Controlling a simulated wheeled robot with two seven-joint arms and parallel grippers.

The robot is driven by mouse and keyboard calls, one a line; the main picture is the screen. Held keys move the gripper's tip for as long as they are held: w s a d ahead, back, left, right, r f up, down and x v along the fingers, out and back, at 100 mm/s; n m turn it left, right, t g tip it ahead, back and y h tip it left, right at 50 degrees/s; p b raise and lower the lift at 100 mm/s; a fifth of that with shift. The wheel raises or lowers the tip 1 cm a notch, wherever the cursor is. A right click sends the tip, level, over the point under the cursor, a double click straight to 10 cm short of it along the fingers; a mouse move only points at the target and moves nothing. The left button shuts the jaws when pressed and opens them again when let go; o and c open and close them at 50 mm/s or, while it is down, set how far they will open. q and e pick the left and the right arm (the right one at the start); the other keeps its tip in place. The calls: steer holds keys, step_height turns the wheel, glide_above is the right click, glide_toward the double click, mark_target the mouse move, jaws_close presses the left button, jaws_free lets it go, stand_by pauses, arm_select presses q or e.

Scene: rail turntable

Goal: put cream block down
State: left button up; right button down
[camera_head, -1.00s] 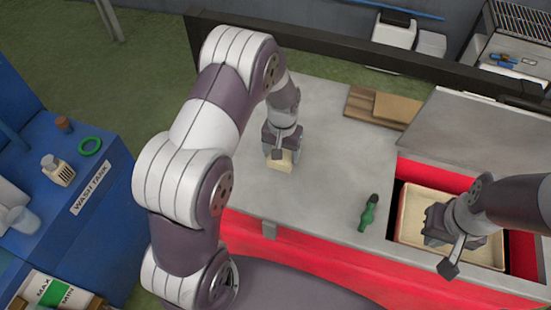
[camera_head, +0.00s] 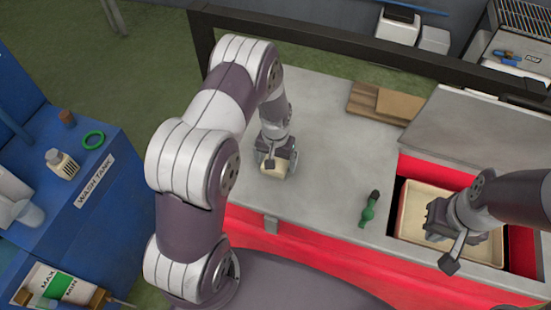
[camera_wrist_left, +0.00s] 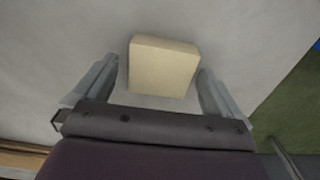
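The cream block (camera_head: 273,169) is on the grey counter top (camera_head: 325,150), below my left gripper (camera_head: 276,162). In the left wrist view the block (camera_wrist_left: 163,68) sits between the two fingers of my left gripper (camera_wrist_left: 160,75). A gap shows beside the left finger, and the right finger is close to the block's edge. The fingers look spread wider than the block. My right gripper (camera_head: 445,232) is over the cream-lined tray (camera_head: 412,212) in the red compartment. Its fingertips are hard to make out.
A green bottle (camera_head: 369,210) lies on the counter to the right of the block. Brown boards (camera_head: 385,103) lie at the back edge. A dark rail (camera_head: 340,55) runs behind the counter. A blue wash tank (camera_head: 100,190) stands at the left. Counter around the block is clear.

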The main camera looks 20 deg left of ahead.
arm_select(q)
steer(key=shift+r, duration=0.3)
step_height(320, 180, up, 12)
steer(key=b, duration=0.1)
steer(key=s+d+r, duration=0.1)
steer(key=s+r, duration=0.1)
steer(key=s, duration=0.5)
steer(key=s+d+r+t, duration=0.1)
steer(key=s+d+r, duration=0.1)
steer(key=s, duration=0.5)
steer(key=shift+s+r+m, duration=0.3)
steer(key=shift+r+m, duration=0.1)
steer(key=shift+r, duration=0.45)
steer(key=shift+s+d, duration=0.1)
